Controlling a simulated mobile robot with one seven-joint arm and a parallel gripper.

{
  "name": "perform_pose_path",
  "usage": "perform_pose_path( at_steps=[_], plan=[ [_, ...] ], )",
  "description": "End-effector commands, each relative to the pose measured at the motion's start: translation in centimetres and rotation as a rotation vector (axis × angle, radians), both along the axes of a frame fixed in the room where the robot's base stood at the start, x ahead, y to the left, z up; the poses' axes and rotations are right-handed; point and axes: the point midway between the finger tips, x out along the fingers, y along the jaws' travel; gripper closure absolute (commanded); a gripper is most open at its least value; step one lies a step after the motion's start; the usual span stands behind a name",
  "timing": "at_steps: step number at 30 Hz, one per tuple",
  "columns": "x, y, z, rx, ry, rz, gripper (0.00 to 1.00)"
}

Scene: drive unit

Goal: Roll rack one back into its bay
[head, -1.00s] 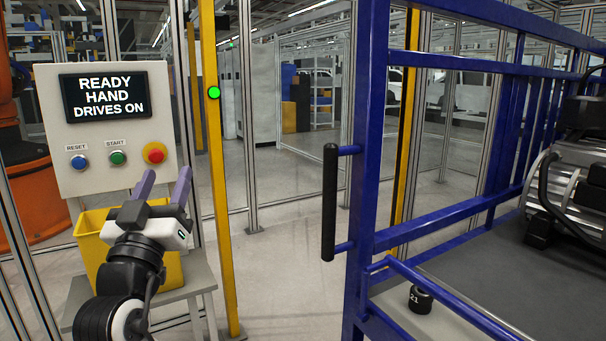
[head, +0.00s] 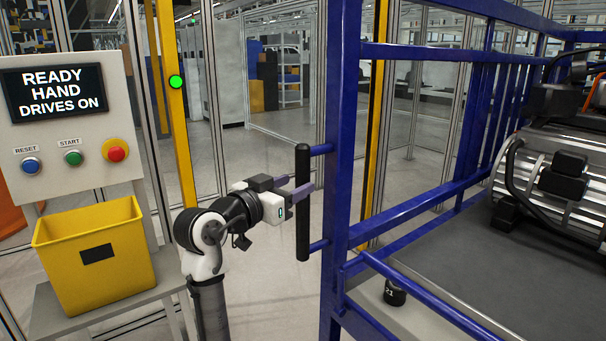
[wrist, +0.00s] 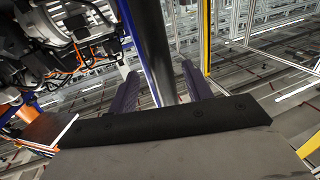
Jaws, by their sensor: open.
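The blue-framed rack (head: 340,120) stands at the right in the head view. A black vertical handle (head: 302,225) sticks out from its near post on two short blue stubs. My gripper (head: 299,188) is at mid-height of this handle, open. Its two purple-grey fingers reach past the handle, one on each side. In the wrist view the dark handle bar (wrist: 150,45) stands between the open fingers (wrist: 160,88); a gap shows beside it, and I cannot tell whether either finger touches it. The bay is not clearly identifiable.
A control panel (head: 65,130) reads READY HAND DRIVES ON. A yellow bin (head: 95,250) stands on a table below it. A yellow post (head: 176,130) carries a green light (head: 176,82). Grey machinery (head: 560,180) sits on the rack's dark deck (head: 450,270).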

Motion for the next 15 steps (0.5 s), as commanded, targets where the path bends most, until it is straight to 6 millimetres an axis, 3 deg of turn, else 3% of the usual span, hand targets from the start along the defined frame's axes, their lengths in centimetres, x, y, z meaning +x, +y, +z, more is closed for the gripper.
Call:
perform_pose_path(
  at_steps=[6,15],
  plan=[
    [2.4,-2.0,0.1,0.001,0.001,0.0,0.5],
    [3.2,-2.6,0.0,0.0,-0.001,0.002,0.5]
  ],
)
